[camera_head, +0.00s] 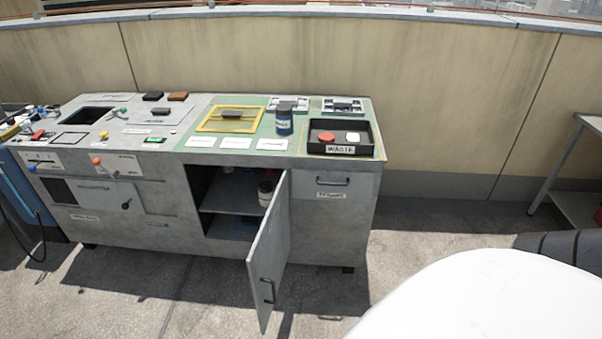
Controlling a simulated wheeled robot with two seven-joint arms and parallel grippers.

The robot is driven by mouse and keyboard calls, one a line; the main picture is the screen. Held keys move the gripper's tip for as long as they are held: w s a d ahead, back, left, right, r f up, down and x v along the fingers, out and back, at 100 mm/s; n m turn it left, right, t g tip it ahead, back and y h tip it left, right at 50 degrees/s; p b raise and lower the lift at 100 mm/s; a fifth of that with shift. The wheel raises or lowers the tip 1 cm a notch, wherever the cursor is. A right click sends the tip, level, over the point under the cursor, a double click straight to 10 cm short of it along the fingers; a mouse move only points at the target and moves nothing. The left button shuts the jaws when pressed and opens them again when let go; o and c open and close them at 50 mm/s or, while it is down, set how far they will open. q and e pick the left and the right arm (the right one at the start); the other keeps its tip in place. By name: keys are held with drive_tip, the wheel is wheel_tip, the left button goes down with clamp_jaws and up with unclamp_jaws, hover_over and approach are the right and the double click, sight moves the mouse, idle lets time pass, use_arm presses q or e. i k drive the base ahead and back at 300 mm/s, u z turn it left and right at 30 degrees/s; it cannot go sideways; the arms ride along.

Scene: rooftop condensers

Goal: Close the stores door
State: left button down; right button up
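The stores door (269,254) is a grey hinged panel on the front of the grey bench cabinet. It stands wide open, swung out toward me, hinged at the right side of its opening. A dark handle (267,291) is on its lower part. Neither of my grippers is in view.
The bench top holds a black waste tray (343,150), a blue can (284,121) and a yellow frame (229,119). A closed drawer (333,181) is right of the door. A side table (580,190) stands at far right. Floor before the bench is clear. A large white surface fills the lower right.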

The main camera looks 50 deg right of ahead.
sight(266, 260)
drive_tip(key=z, duration=1.2)
drive_tip(key=i, duration=1)
drive_tip(key=k, duration=1.05)
drive_tip(key=u, duration=0.15)
drive_tip(key=i, duration=0.45)
drive_tip(key=u, duration=0.45)
